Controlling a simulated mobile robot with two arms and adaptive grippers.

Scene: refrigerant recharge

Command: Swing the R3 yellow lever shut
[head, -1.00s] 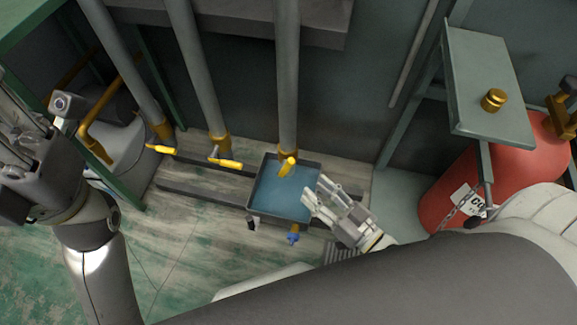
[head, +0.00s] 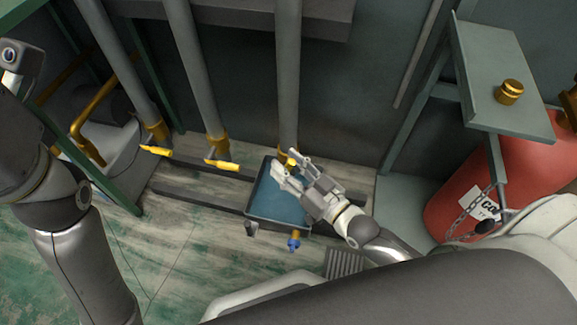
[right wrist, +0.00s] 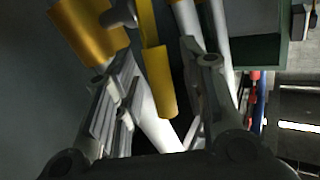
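The R3 yellow lever (head: 291,160) sits at the foot of the rightmost grey pipe, above a blue tray, and is partly hidden by my right gripper (head: 289,166). In the right wrist view, the lever (right wrist: 159,80) hangs between the two spread fingers of my right gripper (right wrist: 157,62). A brass valve body (right wrist: 90,30) is at upper left there. The right gripper is open; I cannot tell whether a finger touches the lever. My left arm stands at the left edge of the head view, with its fingers out of sight.
Two more yellow levers (head: 156,151) (head: 221,164) are on the pipes to the left. The blue tray (head: 270,205) lies below the right gripper. A red cylinder (head: 460,190) and a grey shelf (head: 500,75) stand at the right.

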